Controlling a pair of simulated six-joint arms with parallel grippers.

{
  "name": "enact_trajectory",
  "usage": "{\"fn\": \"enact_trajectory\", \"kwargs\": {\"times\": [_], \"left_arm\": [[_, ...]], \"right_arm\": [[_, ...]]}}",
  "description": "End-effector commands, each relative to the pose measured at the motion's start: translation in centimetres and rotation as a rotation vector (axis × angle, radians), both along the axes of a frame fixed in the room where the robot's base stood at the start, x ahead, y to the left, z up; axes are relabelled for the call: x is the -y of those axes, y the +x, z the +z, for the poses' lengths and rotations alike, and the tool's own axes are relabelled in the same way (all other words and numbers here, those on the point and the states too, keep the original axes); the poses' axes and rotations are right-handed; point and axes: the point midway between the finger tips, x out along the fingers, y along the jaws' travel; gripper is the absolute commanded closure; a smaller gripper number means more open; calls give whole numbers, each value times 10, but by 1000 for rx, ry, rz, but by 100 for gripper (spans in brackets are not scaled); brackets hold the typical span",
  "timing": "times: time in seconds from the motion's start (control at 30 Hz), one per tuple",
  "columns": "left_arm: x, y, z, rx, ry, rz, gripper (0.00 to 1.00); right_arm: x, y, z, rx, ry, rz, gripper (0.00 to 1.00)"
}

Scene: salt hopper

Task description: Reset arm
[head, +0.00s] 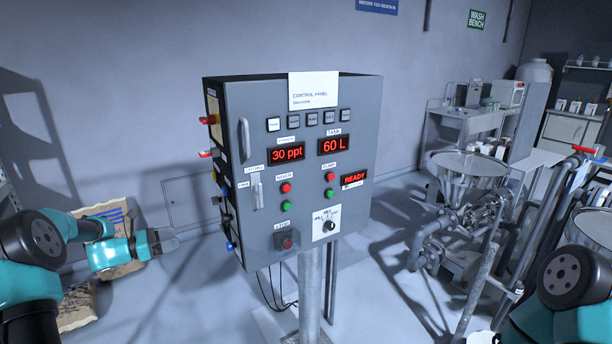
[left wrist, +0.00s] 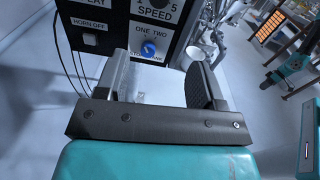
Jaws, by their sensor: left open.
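My left arm comes in from the left in the head view. Its gripper (head: 165,241) is to the left of the grey control panel box (head: 255,225), apart from it. In the left wrist view the two jaws of my left gripper (left wrist: 163,72) stand apart with nothing between them. Beyond them is a dark panel face with a blue knob (left wrist: 149,49) marked "ONE TWO" and a "HORN OFF" label. My right arm (head: 570,285) shows at the lower right of the head view; its gripper is out of view.
The box stands on a grey post (head: 311,290), with red handles (head: 207,120) sticking out on its left side. Its displays read 30 ppt, 60 L and READY. Paper sacks (head: 120,215) lie behind my left arm. Pipes and a steel hopper (head: 466,168) stand at the right.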

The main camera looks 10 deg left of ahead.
Motion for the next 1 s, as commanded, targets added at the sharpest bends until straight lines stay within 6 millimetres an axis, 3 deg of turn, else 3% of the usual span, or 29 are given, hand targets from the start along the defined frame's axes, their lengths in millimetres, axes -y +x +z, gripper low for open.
{"fn": "enact_trajectory", "kwargs": {"times": [0.17, 0.37, 0.6, 0.7, 0.83, 1.0], "left_arm": [[35, 1, -50, -86, 89, -32, 38], [101, -19, -142, -215, 323, -145, 38], [180, -79, -245, -265, 706, -422, 38], [208, -111, -278, -223, 879, -577, 38], [237, -151, -310, -108, 1090, -792, 38], [269, -196, -336, 149, 1324, -1072, 38]], "right_arm": [[0, 0, 0, 0, 0, 0, 57], [0, 0, 0, 0, 0, 0, 57], [0, 0, 0, 0, 0, 0, 57], [0, 0, 0, 0, 0, 0, 57], [0, 0, 0, 0, 0, 0, 57], [0, 0, 0, 0, 0, 0, 57]]}}
